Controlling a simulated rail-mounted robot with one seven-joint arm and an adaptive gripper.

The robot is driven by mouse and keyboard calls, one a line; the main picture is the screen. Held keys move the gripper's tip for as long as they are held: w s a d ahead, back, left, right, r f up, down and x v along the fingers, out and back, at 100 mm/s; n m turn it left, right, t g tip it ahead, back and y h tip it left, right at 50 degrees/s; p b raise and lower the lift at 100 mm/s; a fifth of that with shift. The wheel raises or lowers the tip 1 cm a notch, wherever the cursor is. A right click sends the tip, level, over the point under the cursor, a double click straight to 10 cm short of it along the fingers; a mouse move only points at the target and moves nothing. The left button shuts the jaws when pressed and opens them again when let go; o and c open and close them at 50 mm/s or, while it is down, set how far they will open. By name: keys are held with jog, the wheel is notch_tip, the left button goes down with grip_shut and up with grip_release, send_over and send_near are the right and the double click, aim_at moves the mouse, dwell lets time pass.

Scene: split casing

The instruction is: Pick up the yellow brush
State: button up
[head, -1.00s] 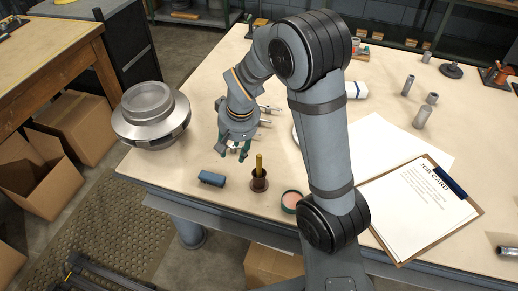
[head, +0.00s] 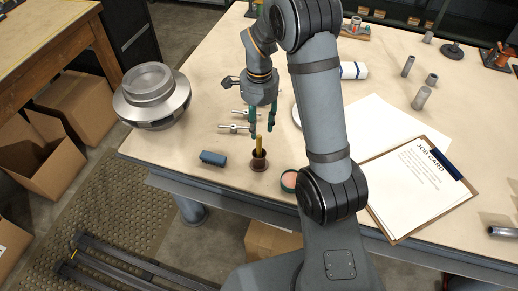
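The yellow brush (head: 259,145) stands upright near the front edge of the workbench, with its lower end in a small brown cup (head: 259,161). My gripper (head: 262,133) points down just above and behind the brush. Its two green-tipped fingers are spread apart, one at each side of the brush's top as seen from here. Nothing is visibly held. I cannot tell whether the fingers reach down level with the brush's top.
A blue block (head: 213,158) lies left of the cup. A round tin with pink content (head: 289,180) sits to the right, beside my arm. Metal fittings (head: 236,128) lie behind. A large metal casing (head: 151,97) stands at the left edge; a clipboard (head: 420,190) lies right.

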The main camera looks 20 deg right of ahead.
aim_at(259, 136)
jog(key=shift+s+f+p, duration=0.1)
jog(key=shift+f+p, duration=0.95)
jog(key=shift+f, duration=2.45)
jog(key=shift+c, duration=0.2)
grip_shut()
